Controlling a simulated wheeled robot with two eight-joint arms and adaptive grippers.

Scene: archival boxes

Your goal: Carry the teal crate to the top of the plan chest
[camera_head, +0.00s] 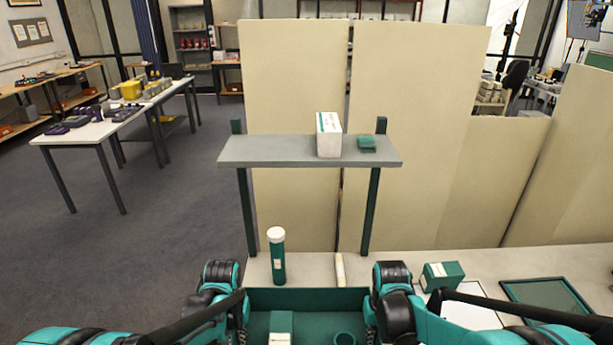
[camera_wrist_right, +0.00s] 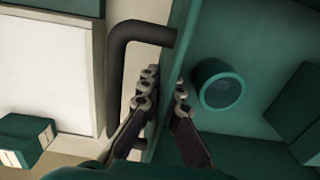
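The teal crate (camera_head: 305,296) stands in front of me at the bottom of the head view, between my two arms. Inside it are a teal box with a white label (camera_head: 281,322) and a round teal cup (camera_head: 345,339), which also shows in the right wrist view (camera_wrist_right: 221,86). My right gripper (camera_wrist_right: 165,92) has one finger on each side of the crate's side wall, close against it, beside a dark bar handle (camera_wrist_right: 113,80). My left gripper (camera_head: 240,318) is at the crate's left side; its fingertips are mostly hidden. The plan chest cannot be told for certain.
A grey shelf (camera_head: 270,151) on teal posts holds a white box (camera_head: 328,135) and a small teal item (camera_head: 366,143). A teal tube (camera_head: 277,256) and a pale roll (camera_head: 340,269) stand behind the crate. A teal box (camera_head: 442,275) and a tray (camera_head: 548,297) lie right.

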